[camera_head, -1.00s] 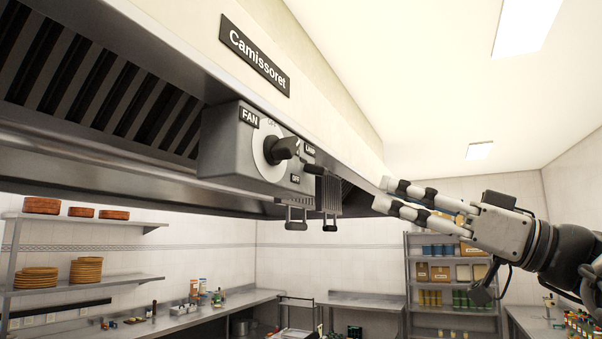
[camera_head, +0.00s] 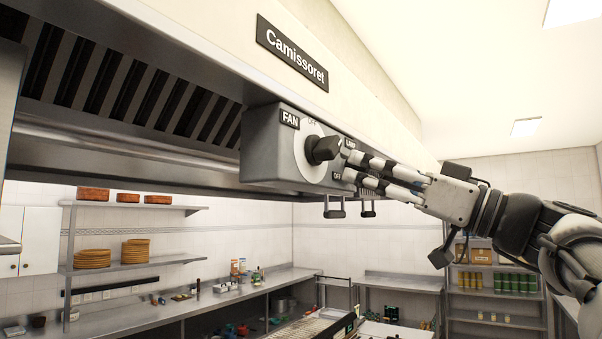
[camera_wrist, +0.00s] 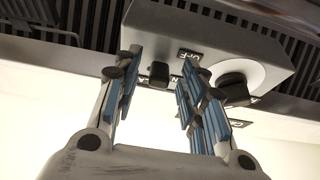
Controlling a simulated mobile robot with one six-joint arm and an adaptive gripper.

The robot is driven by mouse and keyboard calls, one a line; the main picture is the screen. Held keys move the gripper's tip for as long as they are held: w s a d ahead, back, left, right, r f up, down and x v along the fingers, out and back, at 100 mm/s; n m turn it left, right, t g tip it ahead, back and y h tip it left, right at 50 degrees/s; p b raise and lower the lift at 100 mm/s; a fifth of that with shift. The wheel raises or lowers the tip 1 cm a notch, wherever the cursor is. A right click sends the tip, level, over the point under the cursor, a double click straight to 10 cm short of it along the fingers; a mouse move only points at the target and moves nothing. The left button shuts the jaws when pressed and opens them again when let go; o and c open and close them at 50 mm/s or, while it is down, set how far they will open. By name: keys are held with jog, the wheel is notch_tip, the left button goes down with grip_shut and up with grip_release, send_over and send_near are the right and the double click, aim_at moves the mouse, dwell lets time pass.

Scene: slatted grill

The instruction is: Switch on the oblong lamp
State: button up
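A grey control box (camera_head: 262,150) on the hood carries a round FAN dial with a black knob (camera_head: 322,150). The LAMP label (camera_head: 350,143) and an OFF label (camera_head: 337,176) show to the right of the knob. My gripper (camera_head: 350,164) is at that end of the box, and its fingers hide the lamp switch in the head view. In the wrist view a small dark oblong switch (camera_wrist: 159,75) shows between the two spread fingers of my gripper (camera_wrist: 158,68), with a gap on each side. The fan knob (camera_wrist: 234,88) is outside the right finger.
The hood's slatted filters (camera_head: 120,90) are behind the box, and the Camissoret sign (camera_head: 292,53) is above it. Two hooked handles (camera_head: 334,208) hang below the box. Shelves (camera_head: 135,264) and counters are lower down. The air right of the box holds only my arm.

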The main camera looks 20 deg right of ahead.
grip_shut()
jog(key=shift+r, duration=0.15)
dwell(0.4)
jog(key=shift+s+d+r+g+h+p, duration=0.1)
jog(key=shift+r+g+h+p, duration=0.55)
jog(key=shift+g+h+p, duration=0.8)
jog(key=shift+s+r+g+h+p, duration=0.1)
jog(key=shift+r+g+h+p, duration=0.5)
jog(key=shift+g+p, duration=1)
jog(key=shift+r+t+p, duration=0.1)
jog(key=shift+t+p, duration=0.25)
jog(key=shift+p, duration=0.15)
jog(key=shift+o, duration=0.2)
grip_release()
